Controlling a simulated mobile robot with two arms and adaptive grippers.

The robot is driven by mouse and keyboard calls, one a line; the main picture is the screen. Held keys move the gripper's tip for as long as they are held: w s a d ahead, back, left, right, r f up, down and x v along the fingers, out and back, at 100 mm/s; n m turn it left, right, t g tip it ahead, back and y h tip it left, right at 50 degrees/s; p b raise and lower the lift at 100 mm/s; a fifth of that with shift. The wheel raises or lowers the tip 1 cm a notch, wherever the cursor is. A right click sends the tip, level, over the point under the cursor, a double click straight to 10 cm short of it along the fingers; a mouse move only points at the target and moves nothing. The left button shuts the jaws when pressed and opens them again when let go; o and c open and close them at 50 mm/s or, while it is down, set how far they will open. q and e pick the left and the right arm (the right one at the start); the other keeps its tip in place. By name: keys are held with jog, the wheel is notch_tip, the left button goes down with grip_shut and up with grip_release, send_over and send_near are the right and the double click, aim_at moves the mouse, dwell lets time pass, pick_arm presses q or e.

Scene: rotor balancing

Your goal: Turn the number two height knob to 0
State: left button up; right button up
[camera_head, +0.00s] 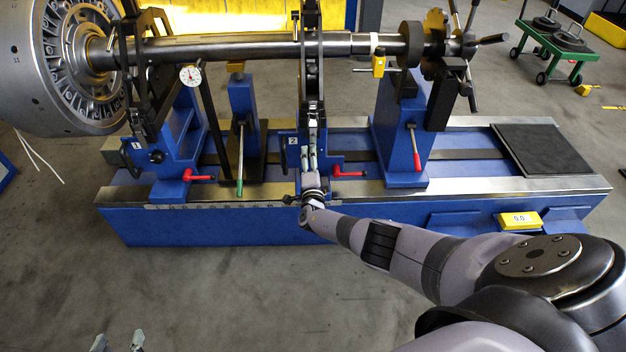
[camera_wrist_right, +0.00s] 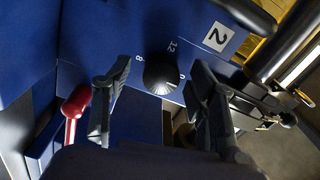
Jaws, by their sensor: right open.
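The number two height knob (camera_wrist_right: 161,73) is a round black knob on a blue panel in the right wrist view, with the marks 8 and 12 and part of another mark around it. Its pointer is too dark to read. The white number 2 label (camera_wrist_right: 217,37) is above right of it, and shows in the head view (camera_head: 293,141). My right gripper (camera_head: 311,150) is open at the number two stand (camera_head: 288,160). In the wrist view its fingers (camera_wrist_right: 160,88) are on either side of the knob, with gaps visible. My left gripper (camera_head: 118,342) shows only its fingertips, apart and empty.
A red-handled lever (camera_head: 350,173) is right of my right gripper; it also shows in the wrist view (camera_wrist_right: 75,103). The number one stand (camera_head: 165,150) is to the left. The shaft (camera_head: 230,47) and rotor (camera_head: 62,65) are above. The floor in front is clear.

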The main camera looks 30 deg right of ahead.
jog(key=v, duration=1.1)
dwell(0.4)
